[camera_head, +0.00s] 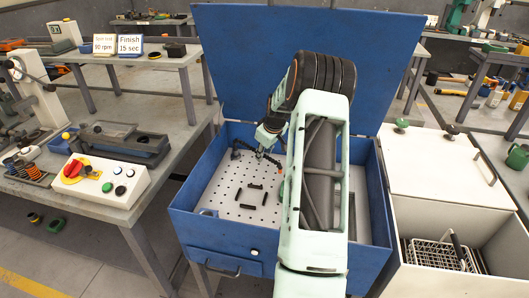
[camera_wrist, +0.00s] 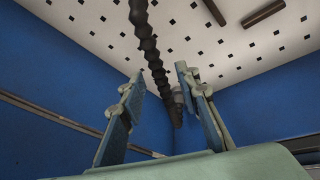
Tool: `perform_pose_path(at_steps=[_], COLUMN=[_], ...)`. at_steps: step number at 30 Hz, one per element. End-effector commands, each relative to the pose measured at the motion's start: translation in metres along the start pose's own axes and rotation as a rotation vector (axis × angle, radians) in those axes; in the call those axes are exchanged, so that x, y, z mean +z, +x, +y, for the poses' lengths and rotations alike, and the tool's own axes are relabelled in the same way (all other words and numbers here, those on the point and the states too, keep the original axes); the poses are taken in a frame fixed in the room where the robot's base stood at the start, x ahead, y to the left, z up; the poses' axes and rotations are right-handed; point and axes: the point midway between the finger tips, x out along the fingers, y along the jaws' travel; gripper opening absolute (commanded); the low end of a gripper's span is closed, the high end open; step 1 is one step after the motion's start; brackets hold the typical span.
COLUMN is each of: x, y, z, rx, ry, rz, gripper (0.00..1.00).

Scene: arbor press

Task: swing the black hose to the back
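The black segmented hose (camera_head: 243,146) is inside the open blue cabinet, near the back left of its perforated white floor. In the wrist view the hose (camera_wrist: 149,48) runs from the top edge down between my two fingers. My gripper (camera_wrist: 160,75) is open, with one finger on each side of the hose and gaps visible between. In the head view my gripper (camera_head: 261,152) reaches down into the cabinet beside the hose. My arm hides the cabinet's middle and part of its right side.
The blue cabinet (camera_head: 184,222) has its lid (camera_head: 225,60) raised at the back. Several dark bars (camera_head: 249,187) lie on the perforated floor (camera_head: 222,190). A control box (camera_head: 98,182) stands on the left bench. A white cabinet (camera_head: 425,160) with a wire basket adjoins the right.

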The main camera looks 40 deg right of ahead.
Motion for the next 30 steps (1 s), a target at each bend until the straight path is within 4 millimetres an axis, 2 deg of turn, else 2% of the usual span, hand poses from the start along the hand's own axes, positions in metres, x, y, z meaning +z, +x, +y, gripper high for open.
perform_pose_path(at_steps=[6,14,25,30], x=[0.000,0.000,0.000,0.001], y=[0.000,0.000,0.000,0.004], z=[0.000,0.000,0.001,0.014], rx=[0.001,0.001,0.000,-0.023], ry=[0.000,0.000,-0.002,-0.054], rz=[0.000,0.000,0.001,0.014], gripper=[0.29,0.00,0.00,0.00])
